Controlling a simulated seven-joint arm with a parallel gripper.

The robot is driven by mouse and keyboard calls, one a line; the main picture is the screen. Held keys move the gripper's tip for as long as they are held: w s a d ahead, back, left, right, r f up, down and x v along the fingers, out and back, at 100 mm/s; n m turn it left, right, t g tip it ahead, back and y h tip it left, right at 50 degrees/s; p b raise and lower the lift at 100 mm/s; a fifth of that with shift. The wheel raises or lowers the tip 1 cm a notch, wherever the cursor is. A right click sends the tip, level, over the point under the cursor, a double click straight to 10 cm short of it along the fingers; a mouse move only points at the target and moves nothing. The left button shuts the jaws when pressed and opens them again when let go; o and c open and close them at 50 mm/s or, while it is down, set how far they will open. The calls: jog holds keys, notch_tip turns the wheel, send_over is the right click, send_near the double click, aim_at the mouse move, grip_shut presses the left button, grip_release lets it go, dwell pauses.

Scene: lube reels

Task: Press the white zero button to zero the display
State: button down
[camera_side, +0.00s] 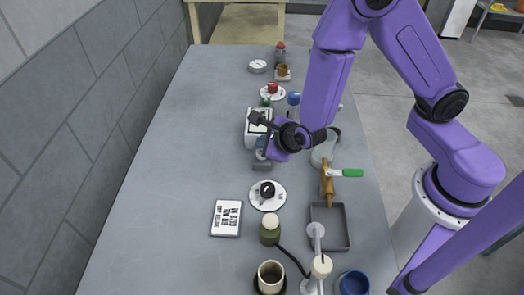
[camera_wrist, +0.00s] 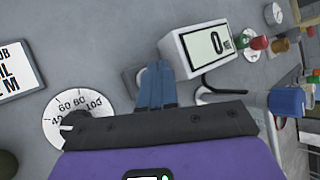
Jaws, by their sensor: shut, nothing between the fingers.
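The display is a white box (camera_wrist: 183,57) with a pale screen (camera_wrist: 208,47) showing a large 0 and smaller, unreadable marks in the wrist view. In the side view the box (camera_side: 251,140) is partly behind my arm. My gripper (camera_wrist: 157,72) is shut and empty, its blue fingertips just left of the box. Behind the fingertips is a small grey pad (camera_wrist: 130,78), mostly covered; a grey block (camera_side: 262,164) shows below my gripper (camera_side: 262,153) in the side view. I cannot make out the white zero button, or whether the fingertips touch anything.
A round white dial (camera_wrist: 60,117) with a black knob lies left of my fingers. The table's left side is clear.

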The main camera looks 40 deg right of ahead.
jog(key=shift+r, duration=2.5)
jog(key=shift+d+r+m, duration=0.1)
jog(key=shift+r+m, duration=0.05)
jog(key=shift+m, duration=0.15)
jog(key=s+d+r+m+g+h, duration=0.3)
jog(key=s+d+r+m, duration=0.5)
jog(key=m, duration=1)
jog(key=s+d+r+m+g+y, duration=0.2)
jog(key=s+m+g+y, duration=0.2)
jog(key=s+m, duration=0.9)
jog(key=s+g, duration=0.2)
jog(key=s, duration=0.1)
